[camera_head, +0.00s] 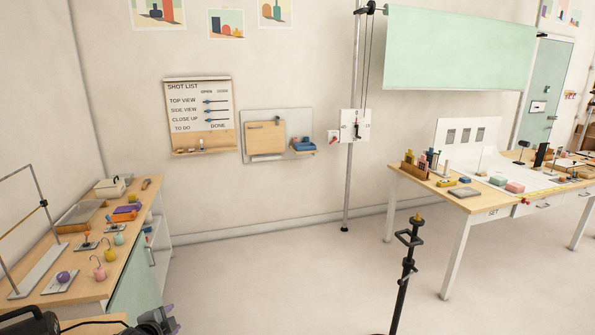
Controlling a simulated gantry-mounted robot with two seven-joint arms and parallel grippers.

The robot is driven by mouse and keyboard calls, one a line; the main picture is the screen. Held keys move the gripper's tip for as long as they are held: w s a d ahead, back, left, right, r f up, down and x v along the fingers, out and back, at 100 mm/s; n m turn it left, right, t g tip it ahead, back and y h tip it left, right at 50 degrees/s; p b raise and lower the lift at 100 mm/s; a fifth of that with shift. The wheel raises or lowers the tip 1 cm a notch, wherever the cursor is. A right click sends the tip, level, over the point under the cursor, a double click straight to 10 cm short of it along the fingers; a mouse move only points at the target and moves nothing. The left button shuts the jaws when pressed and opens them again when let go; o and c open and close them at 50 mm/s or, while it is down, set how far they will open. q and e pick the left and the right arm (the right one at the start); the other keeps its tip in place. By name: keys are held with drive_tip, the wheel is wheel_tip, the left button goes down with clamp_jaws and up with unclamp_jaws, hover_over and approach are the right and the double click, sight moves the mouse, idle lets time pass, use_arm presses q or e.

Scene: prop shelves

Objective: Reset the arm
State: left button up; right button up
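The task names only the arm. Part of my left arm shows at the bottom left corner, dark and cut off by the picture's lower edge. What looks like its gripper (172,319) is at the bottom edge, in front of the left wooden bench. Its fingers are small and partly cut off, so I cannot tell whether it is open or shut, and nothing can be made out in it. My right arm and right gripper are not in view.
The left bench (128,245) carries weights with hooks, trays and a metal frame. A black stand (404,270) rises from the floor right of centre. The right table (457,200) holds blocks and bottles. The floor (280,280) between them is clear.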

use_arm(q)
drive_tip(key=s+a+f+n+g+y, duration=0.2)
drive_tip(key=s+a+f+n+g, duration=0.15)
drive_tip(key=s+n, duration=0.3)
drive_tip(key=s+a+f+n+g+y, duration=0.1)
drive_tip(key=s+a+f+n+g, duration=0.3)
drive_tip(key=n, duration=0.4)
drive_tip(key=s+d+f+m+h, duration=0.1)
drive_tip(key=s+d+f, duration=0.3)
drive_tip(key=s+d, duration=0.3)
drive_tip(key=s+d+f+m, duration=0.25)
drive_tip(key=s+d, duration=0.25)
drive_tip(key=s, duration=0.4)
drive_tip(key=s+d+r+h, duration=0.2)
drive_tip(key=s+d, duration=0.2)
drive_tip(key=s, duration=0.6)
drive_tip(key=s+d+r+h, duration=0.1)
drive_tip(key=s+d, duration=0.4)
drive_tip(key=s, duration=0.5)
wheel_tip(320, 180, up, 35)
drive_tip(key=p, duration=3.5)
drive_tip(key=shift+w+a, duration=0.2)
drive_tip(key=shift+w, duration=0.2)
drive_tip(key=shift+r, duration=0.1)
